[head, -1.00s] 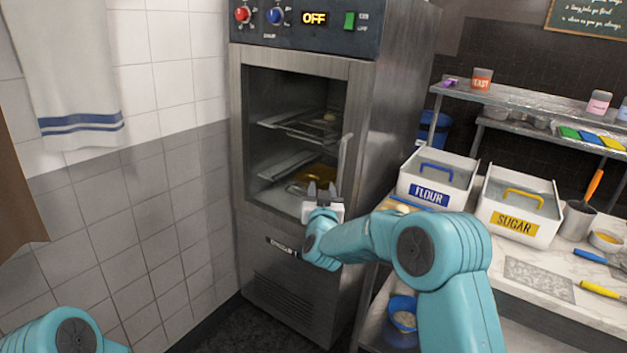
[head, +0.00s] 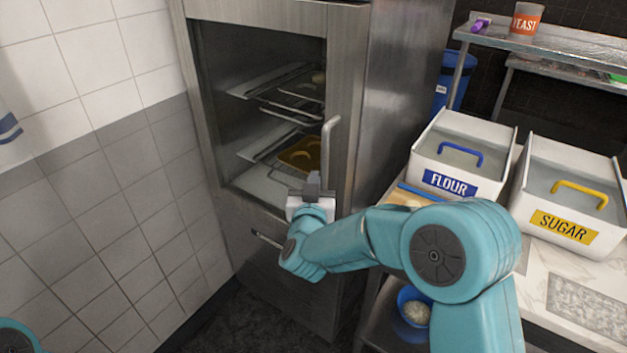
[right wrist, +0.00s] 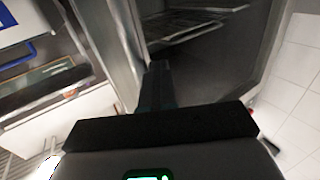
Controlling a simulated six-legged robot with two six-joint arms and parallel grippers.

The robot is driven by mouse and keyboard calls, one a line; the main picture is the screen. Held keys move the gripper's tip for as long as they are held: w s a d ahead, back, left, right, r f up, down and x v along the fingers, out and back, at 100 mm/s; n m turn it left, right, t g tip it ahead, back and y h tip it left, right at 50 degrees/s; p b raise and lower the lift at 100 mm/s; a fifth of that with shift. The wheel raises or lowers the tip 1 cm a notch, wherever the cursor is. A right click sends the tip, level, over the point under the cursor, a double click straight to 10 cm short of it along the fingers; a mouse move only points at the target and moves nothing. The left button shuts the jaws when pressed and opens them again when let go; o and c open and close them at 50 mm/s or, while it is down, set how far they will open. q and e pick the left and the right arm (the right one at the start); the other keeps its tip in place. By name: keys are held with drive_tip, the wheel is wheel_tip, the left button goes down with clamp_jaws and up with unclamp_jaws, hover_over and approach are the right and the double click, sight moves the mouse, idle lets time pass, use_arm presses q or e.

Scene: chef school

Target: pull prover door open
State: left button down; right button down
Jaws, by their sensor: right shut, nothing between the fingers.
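The prover (head: 345,60) is a steel cabinet with a glass-windowed door (head: 222,125) that looks closed. Its vertical bar handle (head: 327,150) is on the right side of the door. My right gripper (head: 313,184) is at the handle's lower end, in front of the window's lower right corner. Its fingers are shut together with nothing between them; I cannot tell whether they touch the handle. In the right wrist view, the shut fingers (right wrist: 158,85) point toward the door's glass, and I cannot make out the handle. My left gripper is out of view.
Racks and a tan tray (head: 300,154) show behind the glass. To the right, a counter holds a flour bin (head: 463,160) and a sugar bin (head: 570,190). A blue bowl (head: 413,307) sits on the lower shelf. A tiled wall (head: 90,190) stands left; dark floor lies in front.

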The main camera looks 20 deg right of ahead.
drive_tip(key=shift+s+d+r, duration=0.1)
drive_tip(key=shift+s+d, duration=0.15)
drive_tip(key=shift+d, duration=0.1)
drive_tip(key=c, duration=1.7)
unclamp_jaws()
drive_tip(key=shift+w+a, duration=0.1)
drive_tip(key=shift+a, duration=0.05)
drive_tip(key=shift+c, duration=0.2)
drive_tip(key=o, duration=0.5)
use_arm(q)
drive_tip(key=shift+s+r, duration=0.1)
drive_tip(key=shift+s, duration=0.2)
use_arm(e)
drive_tip(key=shift+o, duration=0.6)
drive_tip(key=shift+w+a, duration=0.1)
